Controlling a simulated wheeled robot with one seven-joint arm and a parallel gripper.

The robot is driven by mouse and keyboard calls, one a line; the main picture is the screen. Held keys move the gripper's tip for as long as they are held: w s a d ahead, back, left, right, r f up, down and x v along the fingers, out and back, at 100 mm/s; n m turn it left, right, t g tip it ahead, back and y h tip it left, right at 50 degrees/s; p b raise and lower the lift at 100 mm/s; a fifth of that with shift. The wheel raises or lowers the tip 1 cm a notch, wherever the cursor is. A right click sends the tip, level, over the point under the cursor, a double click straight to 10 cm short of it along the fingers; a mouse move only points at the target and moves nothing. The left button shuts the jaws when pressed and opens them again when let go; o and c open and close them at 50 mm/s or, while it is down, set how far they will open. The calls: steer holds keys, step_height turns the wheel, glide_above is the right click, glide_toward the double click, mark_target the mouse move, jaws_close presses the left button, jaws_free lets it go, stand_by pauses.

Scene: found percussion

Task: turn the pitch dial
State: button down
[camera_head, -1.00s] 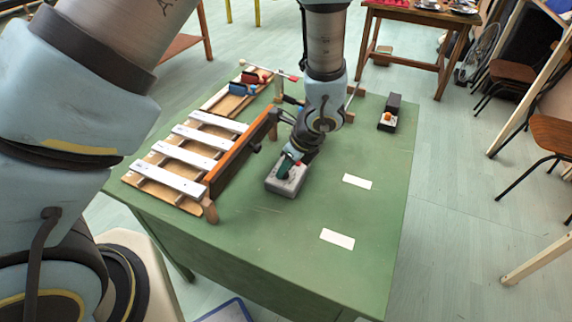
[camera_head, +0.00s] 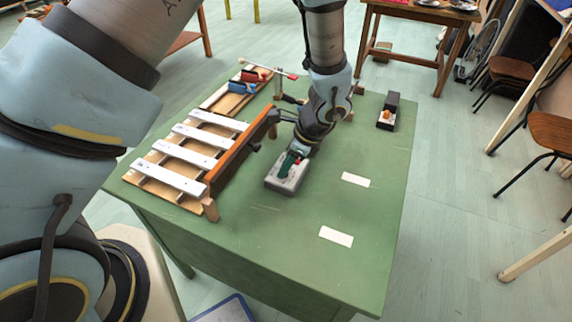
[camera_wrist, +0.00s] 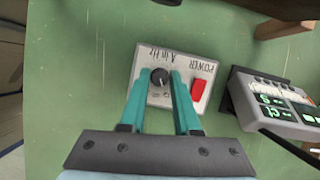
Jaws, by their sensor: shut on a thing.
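The pitch dial (camera_wrist: 159,77) is a small black knob on a light grey box (camera_wrist: 184,64) with a red power switch (camera_wrist: 199,90) and printed labels. The box also shows in the head view, on the green table (camera_head: 300,240) beside the wooden bar instrument. My gripper (camera_wrist: 161,82) has its two teal fingers on either side of the dial and is shut on it. In the head view my gripper reaches down to the box from above, and the dial is hidden there.
A device with lit green digits (camera_wrist: 285,112) stands right of the box in the wrist view. The bar instrument (camera_head: 187,158) with its upright orange-brown board (camera_head: 240,150) is close on the left. Two white cards (camera_head: 355,180) lie right, with clear table around them.

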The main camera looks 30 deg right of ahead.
steer(key=c, duration=0.6)
jaws_free()
steer(key=shift+c, duration=0.2)
steer(key=b+v, duration=0.2)
steer(key=v, duration=0.8)
steer(key=shift+r, duration=0.4)
steer(key=w+a+n, duration=0.2)
steer(key=w+a+r+n+g, duration=0.1)
steer(key=w+a+n, duration=0.1)
steer(key=w+a, duration=0.1)
steer(key=w+a+r+n, duration=0.1)
steer(key=w+a+n, duration=0.1)
steer(key=a, duration=0.1)
steer(key=shift+w+a+r+g, duration=0.15)
steer(key=shift+w+r+g, duration=0.05)
steer(key=shift+w+g, duration=0.2)
steer(key=w+a+r+n+h, duration=0.1)
steer(key=w+a+r+n, duration=0.1)
steer(key=a+n, duration=0.8)
steer(key=w+a+r+n+h, duration=0.2)
steer(key=a+n, duration=0.9)
steer(key=a, duration=0.8)
steer(key=shift+w+a+r, duration=0.35)
steer(key=shift+w+r, duration=0.1)
steer(key=shift+r, duration=0.15)
